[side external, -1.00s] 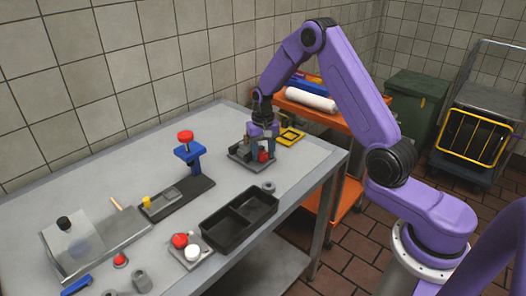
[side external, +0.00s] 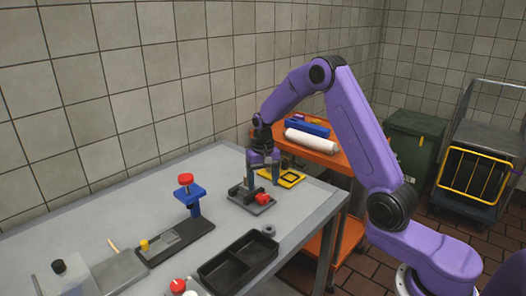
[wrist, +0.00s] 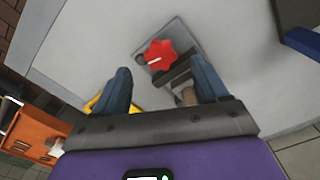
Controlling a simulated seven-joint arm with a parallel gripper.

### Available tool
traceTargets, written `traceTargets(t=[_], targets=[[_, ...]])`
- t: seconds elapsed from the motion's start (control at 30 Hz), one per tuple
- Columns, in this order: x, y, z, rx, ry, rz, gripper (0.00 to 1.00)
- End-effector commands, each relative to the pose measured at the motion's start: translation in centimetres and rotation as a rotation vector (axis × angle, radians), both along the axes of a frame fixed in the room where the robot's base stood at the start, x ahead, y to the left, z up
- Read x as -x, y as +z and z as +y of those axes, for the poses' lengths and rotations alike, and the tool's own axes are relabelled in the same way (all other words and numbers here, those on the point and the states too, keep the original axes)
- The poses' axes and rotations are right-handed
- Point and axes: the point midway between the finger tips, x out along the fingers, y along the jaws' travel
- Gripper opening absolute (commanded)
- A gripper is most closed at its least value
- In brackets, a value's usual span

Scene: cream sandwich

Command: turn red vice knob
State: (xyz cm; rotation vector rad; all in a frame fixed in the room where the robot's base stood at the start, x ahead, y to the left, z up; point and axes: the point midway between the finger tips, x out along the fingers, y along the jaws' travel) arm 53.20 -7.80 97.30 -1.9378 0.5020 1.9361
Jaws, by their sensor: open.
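The vice is a small grey block on a flat grey base plate (side external: 248,205) on the table. Its red star-shaped knob (side external: 263,199) faces the front. My gripper (side external: 263,180) is just above the vice, its blue fingers pointing down and spread apart with nothing held. In the wrist view, the red knob (wrist: 160,54) lies ahead of the gap between the open fingertips (wrist: 160,68), apart from both. A dark bar of the vice runs from the knob toward the right finger, which partly hides the vice.
A yellow frame (side external: 281,178) lies just behind the vice. A blue stand with a red top (side external: 188,192) stands to the left. An orange cart (side external: 330,160) is beyond the table.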

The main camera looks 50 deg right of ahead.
Motion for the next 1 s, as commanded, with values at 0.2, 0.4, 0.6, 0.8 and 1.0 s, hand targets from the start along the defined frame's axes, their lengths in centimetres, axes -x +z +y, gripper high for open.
traceTargets(t=[0.2, 0.4, 0.6, 0.8, 1.0], targets=[[-0.1, 4.9, 0.0, 0.001, 0.000, -0.006, 0.73], [-0.1, 8.9, 0.0, 0.001, 0.000, -0.005, 0.73], [0.0, 11.5, 0.0, 0.000, 0.000, -0.002, 0.73], [0.0, 12.4, 0.0, 0.000, 0.000, 0.000, 0.73], [0.0, 12.4, 0.0, 0.000, 0.000, 0.000, 0.73]])
